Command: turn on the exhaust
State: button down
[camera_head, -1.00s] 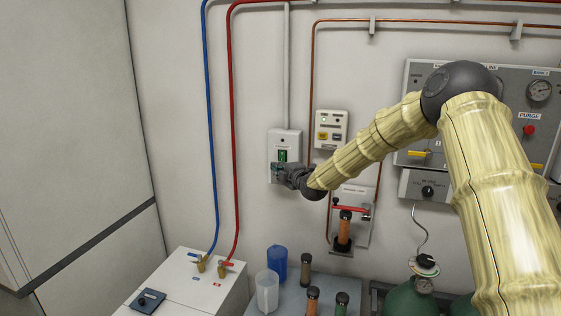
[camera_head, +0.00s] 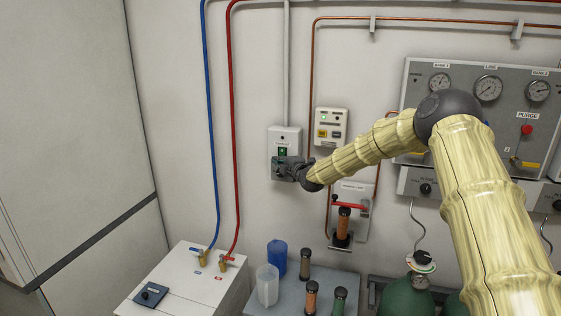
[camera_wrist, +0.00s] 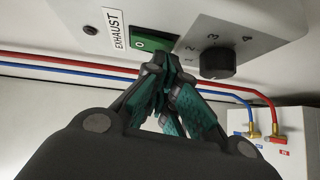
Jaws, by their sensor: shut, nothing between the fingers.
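The exhaust box (camera_head: 285,140) is a pale wall plate with a conduit running up from it. In the wrist view it carries an EXHAUST label (camera_wrist: 115,28), a green rocker switch (camera_wrist: 155,38) with a "0" mark, and a black numbered knob (camera_wrist: 218,58). The green switch also shows in the head view (camera_head: 283,152). My gripper (camera_head: 279,167) is in front of the box, just below the switch, and hides the knob there. In the wrist view its teal-padded fingers (camera_wrist: 160,66) are shut and empty, with tips at the switch's near edge; contact cannot be told.
A small control box (camera_head: 331,128) with a green light is to the right. A red-handled valve (camera_head: 348,203) is below right. Blue (camera_head: 212,130) and red (camera_head: 233,130) pipes run down the left wall. The bench below holds cups and several cylinders.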

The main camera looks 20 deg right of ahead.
jog(key=b, duration=0.2)
jog(key=f+b, duration=0.1)
jog(key=shift+w+b, duration=0.25)
jog(key=shift+b, duration=0.1)
jog(key=shift+r, duration=0.25)
jog(key=s+f+b, duration=0.1)
jog(key=s+b, duration=0.4)
jog(key=s, duration=0.8)
jog(key=shift+f, duration=0.25)
jog(key=shift+a, duration=0.1)
